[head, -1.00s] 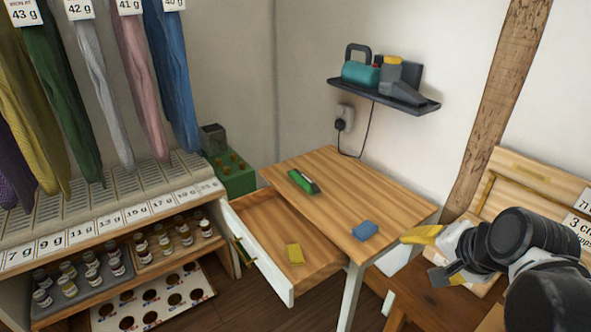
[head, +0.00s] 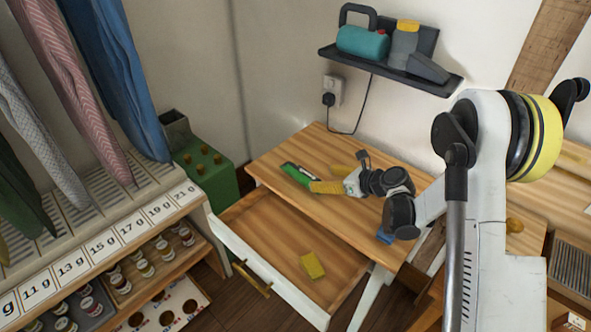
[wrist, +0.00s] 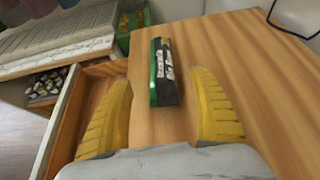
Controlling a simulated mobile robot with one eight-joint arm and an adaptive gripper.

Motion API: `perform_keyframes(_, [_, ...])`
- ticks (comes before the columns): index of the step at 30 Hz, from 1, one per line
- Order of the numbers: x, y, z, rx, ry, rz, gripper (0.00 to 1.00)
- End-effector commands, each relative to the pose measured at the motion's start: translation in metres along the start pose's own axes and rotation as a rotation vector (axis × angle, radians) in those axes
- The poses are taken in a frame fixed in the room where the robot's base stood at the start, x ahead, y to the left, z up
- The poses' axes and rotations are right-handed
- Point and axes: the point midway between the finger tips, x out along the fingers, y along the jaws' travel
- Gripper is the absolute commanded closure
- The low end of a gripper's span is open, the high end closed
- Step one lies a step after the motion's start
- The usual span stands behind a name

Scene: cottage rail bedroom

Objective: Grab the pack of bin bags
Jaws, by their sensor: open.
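The pack of bin bags appears to be the green and black box (head: 298,174) lying on the wooden desk top near its left edge. In the wrist view the box (wrist: 164,75) lies lengthwise ahead of my gripper, with a green side, a dark top and white lettering. My gripper (wrist: 165,100) is open, with its yellow fingers spread on either side of the box's near end. In the head view my gripper (head: 325,187) is just to the right of the box. I cannot tell whether a finger touches it.
The desk's drawer (head: 285,250) is pulled out and holds a yellow item (head: 312,265). A wall shelf (head: 390,72) with a teal container hangs above. A rack with small bottles stands left.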

Motion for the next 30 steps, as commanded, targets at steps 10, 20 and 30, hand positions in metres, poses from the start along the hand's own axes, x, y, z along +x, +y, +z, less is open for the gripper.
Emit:
perform_keyframes(10, [0.051, 0.0, -0.001, -0.003, 0.001, 0.002, 0.29])
perform_keyframes(20, [0.091, -0.003, 0.005, -0.005, 0.002, 0.001, 0.29])
perform_keyframes(30, [0.104, -0.003, 0.009, -0.003, 0.001, -0.001, 0.31])
